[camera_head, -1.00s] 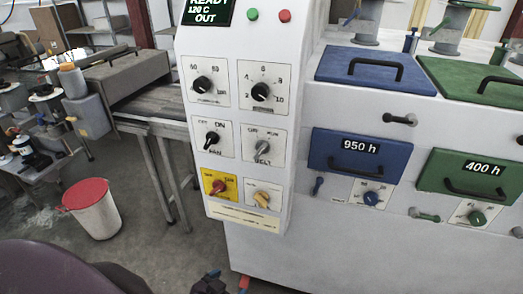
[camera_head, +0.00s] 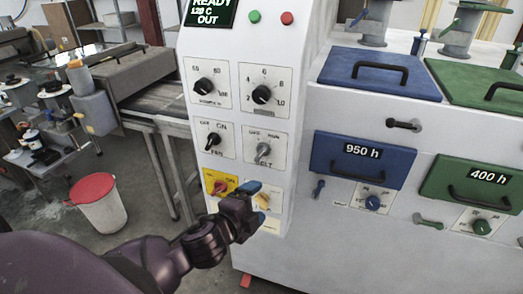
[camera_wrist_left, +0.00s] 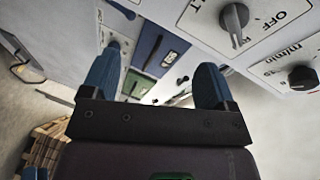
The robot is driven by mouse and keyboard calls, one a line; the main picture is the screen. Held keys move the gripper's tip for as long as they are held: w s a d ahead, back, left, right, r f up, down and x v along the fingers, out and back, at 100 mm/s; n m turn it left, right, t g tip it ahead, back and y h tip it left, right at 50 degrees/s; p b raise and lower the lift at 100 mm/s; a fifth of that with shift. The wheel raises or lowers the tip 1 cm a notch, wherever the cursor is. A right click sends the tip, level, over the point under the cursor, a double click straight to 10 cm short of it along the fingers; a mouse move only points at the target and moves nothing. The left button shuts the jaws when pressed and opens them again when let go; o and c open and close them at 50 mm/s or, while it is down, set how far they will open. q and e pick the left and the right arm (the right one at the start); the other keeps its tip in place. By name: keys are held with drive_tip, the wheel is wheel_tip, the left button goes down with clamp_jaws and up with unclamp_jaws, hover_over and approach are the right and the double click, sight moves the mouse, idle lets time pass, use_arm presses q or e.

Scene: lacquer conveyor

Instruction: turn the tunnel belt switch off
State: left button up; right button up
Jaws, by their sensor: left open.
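The control panel (camera_head: 240,110) carries a belt switch (camera_head: 263,150), a grey knob on a white plate marked BELT below it. A grey knob (camera_wrist_left: 235,20) beside the word OFF, apparently the belt switch, is above the right finger there. My right gripper is not in view.
A black fan knob (camera_head: 212,140) is left of the belt switch, and a black dial (camera_head: 262,95) is above it. A red knob (camera_head: 219,187) on a yellow plate is close to the gripper. Blue drawer (camera_head: 355,160) at right; red-lidded bin (camera_head: 98,200) at left.

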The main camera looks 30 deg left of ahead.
sight(257, 156)
use_arm(q)
drive_tip(key=shift+a+r+m+t+y, duration=0.8)
drive_tip(key=shift+a+r+m+y, duration=0.5)
drive_tip(key=shift+r+m+y, duration=1.45)
drive_tip(key=shift+m+h, duration=0.25)
drive_tip(key=shift+h, duration=0.2)
drive_tip(key=x, duration=0.3)
drive_tip(key=p+x, duration=0.1)
drive_tip(key=x, duration=0.2)
drive_tip(key=r+x, duration=0.1)
drive_tip(key=x, duration=0.2)
drive_tip(key=shift+w+a+p, duration=0.1)
drive_tip(key=shift+w+p, duration=0.2)
drive_tip(key=shift+p, duration=0.05)
drive_tip(key=c, duration=0.9)
